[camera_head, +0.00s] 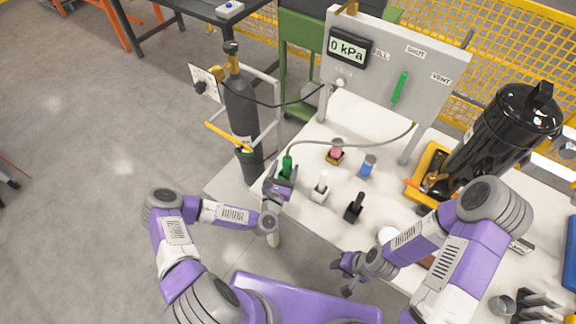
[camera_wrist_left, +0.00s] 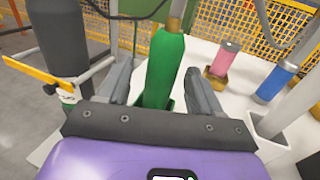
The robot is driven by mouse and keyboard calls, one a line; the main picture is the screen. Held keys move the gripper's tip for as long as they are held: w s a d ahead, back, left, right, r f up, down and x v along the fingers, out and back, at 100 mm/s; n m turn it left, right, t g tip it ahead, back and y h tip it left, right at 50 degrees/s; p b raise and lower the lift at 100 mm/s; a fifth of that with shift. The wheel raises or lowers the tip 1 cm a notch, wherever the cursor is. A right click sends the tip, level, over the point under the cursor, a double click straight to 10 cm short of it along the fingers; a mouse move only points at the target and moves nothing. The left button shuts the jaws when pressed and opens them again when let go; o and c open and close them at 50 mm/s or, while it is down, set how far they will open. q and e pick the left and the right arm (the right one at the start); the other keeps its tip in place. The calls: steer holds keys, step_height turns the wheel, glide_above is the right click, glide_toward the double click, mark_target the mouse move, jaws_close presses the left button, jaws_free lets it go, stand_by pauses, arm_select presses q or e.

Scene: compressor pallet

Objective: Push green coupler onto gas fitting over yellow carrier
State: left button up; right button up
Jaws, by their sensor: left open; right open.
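The green coupler (camera_head: 287,167) stands upright near the table's left edge, with a grey hose running from its top to the panel. In the left wrist view the green coupler (camera_wrist_left: 162,68) is between the two open fingers, with small gaps on both sides. My left gripper (camera_head: 279,180) is open around it. My right gripper (camera_head: 346,271) is open and empty at the table's front edge. The yellow carrier (camera_head: 430,166) holds the black compressor (camera_head: 503,130) at the right. An orange-tipped part (camera_head: 416,186) shows at the carrier; the gas fitting itself is not clear.
A pink coupler (camera_head: 336,150), a blue coupler (camera_head: 367,166), a white one (camera_head: 320,187) and a black one (camera_head: 354,207) stand on the white table. A panel (camera_head: 395,52) reading 0 kPa stands behind. A dark gas cylinder (camera_head: 241,108) stands left of the table.

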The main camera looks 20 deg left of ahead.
arm_select(q)
steer(key=w, duration=0.4)
steer(key=shift+w+d+f, duration=0.15)
steer(key=shift+w+f, duration=0.05)
steer(key=shift+c, duration=0.4)
steer(key=c, duration=1.1)
